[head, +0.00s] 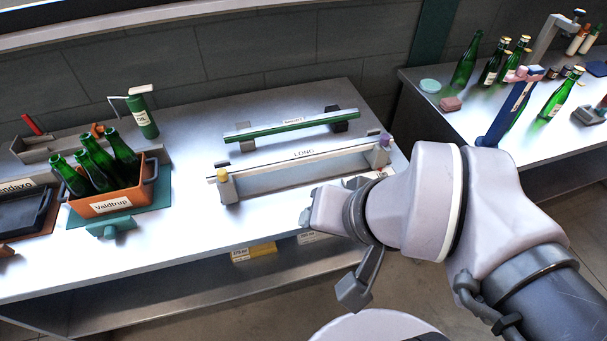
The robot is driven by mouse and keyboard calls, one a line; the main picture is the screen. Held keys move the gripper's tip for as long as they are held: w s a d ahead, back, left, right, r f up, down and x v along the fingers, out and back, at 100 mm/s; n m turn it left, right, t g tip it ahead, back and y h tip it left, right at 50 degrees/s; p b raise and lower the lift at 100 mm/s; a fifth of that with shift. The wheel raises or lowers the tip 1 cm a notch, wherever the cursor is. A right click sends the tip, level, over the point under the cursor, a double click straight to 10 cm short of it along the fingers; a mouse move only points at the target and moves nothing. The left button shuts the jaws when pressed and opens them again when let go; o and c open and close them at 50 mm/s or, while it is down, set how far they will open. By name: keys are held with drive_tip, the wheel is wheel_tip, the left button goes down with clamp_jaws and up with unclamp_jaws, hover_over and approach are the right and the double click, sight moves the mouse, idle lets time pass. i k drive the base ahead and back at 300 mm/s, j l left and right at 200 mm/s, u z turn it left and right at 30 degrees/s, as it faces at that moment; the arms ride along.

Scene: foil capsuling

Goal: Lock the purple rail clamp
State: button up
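The purple rail clamp (384,139) is a small knob-like piece at the right end of the long rail (300,154), which carries a "LONG" label. A yellow clamp (222,176) stands at the rail's left end. Whether either clamp is locked is too small to tell. My gripper (335,212) is over the bench's front edge, in front of the rail's right half and to the lower left of the purple clamp, apart from it in the picture. My wrist partly hides it, and its finger opening cannot be made out.
Behind the long rail lies a green-edged rail (290,129). An orange crate (112,198) of green bottles and a green cylinder (143,118) stand left. A blue upright stand (505,115) and several bottles stand on the right bench. The bench between crate and rail is clear.

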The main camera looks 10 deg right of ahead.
sight(384, 138)
drive_tip(key=i+l+u, duration=0.1)
drive_tip(key=l+u, duration=0.25)
drive_tip(key=l, duration=0.55)
drive_tip(key=l+u, duration=0.4)
drive_tip(key=l, duration=0.55)
drive_tip(key=k+l+u, duration=0.15)
drive_tip(key=l+u, duration=0.2)
drive_tip(key=l, duration=0.55)
